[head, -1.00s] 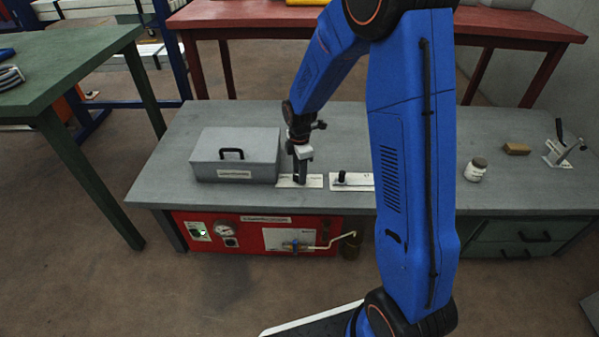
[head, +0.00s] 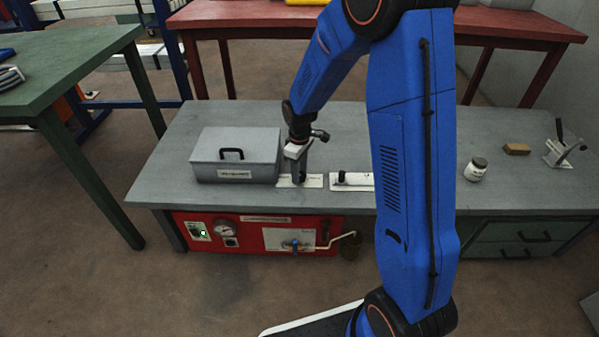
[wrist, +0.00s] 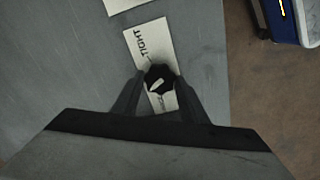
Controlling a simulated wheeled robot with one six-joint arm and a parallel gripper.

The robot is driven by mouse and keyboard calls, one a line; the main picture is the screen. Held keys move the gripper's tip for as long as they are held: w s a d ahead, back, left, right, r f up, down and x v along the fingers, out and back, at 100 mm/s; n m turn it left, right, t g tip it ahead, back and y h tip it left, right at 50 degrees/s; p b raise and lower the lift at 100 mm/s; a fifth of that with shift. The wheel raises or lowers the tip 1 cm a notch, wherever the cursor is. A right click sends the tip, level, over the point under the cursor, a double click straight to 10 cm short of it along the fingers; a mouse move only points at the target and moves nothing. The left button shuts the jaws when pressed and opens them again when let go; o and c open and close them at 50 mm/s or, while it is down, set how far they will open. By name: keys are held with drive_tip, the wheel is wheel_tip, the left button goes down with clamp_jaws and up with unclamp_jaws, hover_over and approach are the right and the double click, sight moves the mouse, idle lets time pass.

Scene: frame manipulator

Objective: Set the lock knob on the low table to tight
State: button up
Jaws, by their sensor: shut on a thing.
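The lock knob (wrist: 159,75) is a dark faceted knob with a white mark, on a white label plate (wrist: 150,40) on the low table (wrist: 60,60). The word TIGHT shows on the plate above the knob in the wrist view; the lettering at its other end is partly hidden. The white mark lies slantwise, and I cannot tell exactly which way it points. My gripper (wrist: 160,82) is shut on the knob, one finger on each side. In the head view my gripper (head: 298,176) points down onto the plate (head: 313,182) and hides the knob.
A grey box (head: 235,155) stands close left of the gripper. A second white plate (head: 350,187) with a dark part lies just right. A jar (head: 476,170), a brown block (head: 517,148) and a lever device (head: 563,150) stand farther right. The table behind the gripper is clear.

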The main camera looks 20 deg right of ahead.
drive_tip(key=m, duration=0.4)
drive_tip(key=shift+m, duration=0.4)
drive_tip(key=m, duration=1)
drive_tip(key=shift+m, duration=0.4)
drive_tip(key=m, duration=0.4)
drive_tip(key=shift+m, duration=0.4)
drive_tip(key=o, duration=1)
drive_tip(key=shift+o, duration=0.2)
